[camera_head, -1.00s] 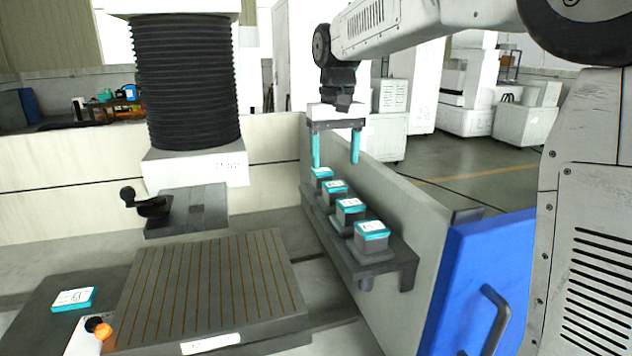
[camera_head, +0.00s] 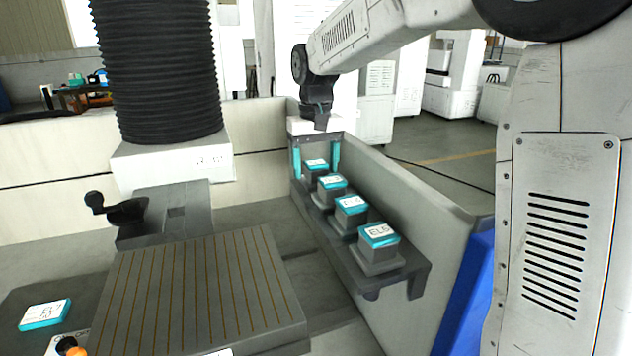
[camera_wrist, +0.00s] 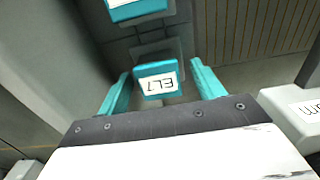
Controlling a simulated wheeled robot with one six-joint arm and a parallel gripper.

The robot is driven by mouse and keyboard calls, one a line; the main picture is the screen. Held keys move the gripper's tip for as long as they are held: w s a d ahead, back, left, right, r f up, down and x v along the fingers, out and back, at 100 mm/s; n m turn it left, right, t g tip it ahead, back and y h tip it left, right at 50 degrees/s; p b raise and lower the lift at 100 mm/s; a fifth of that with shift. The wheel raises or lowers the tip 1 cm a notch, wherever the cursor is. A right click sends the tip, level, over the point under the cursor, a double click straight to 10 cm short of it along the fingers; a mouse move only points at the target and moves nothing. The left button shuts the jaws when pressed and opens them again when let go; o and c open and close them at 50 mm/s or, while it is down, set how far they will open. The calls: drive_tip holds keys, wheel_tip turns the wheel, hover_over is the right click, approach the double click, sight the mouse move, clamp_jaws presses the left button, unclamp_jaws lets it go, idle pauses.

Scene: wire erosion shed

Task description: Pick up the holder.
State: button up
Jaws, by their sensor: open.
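Several grey block holders with teal, labelled tops stand in a row on a dark rack (camera_head: 418,277). The farthest holder (camera_head: 316,166) is between the two teal fingers of my gripper (camera_head: 316,172). My gripper is open and points down, with a finger on each side of it. In the wrist view this holder (camera_wrist: 158,80) shows its teal top and upside-down white label between the fingertips (camera_wrist: 160,70), with a gap on either side. The nearer holders are a middle one (camera_head: 332,184), another (camera_head: 350,206) and the nearest (camera_head: 379,238).
A neighbouring holder (camera_wrist: 138,9) shows at the top of the wrist view. A pale wall (camera_head: 400,190) runs close along the rack's right side. A slotted plate (camera_head: 200,290) lies left of the rack. A teal-topped block (camera_head: 45,314) is at far left.

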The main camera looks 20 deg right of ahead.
drive_tip(key=shift+f, duration=0.4)
drive_tip(key=c, duration=1.4)
drive_tip(key=shift+o, duration=0.2)
drive_tip(key=shift+r, duration=0.15)
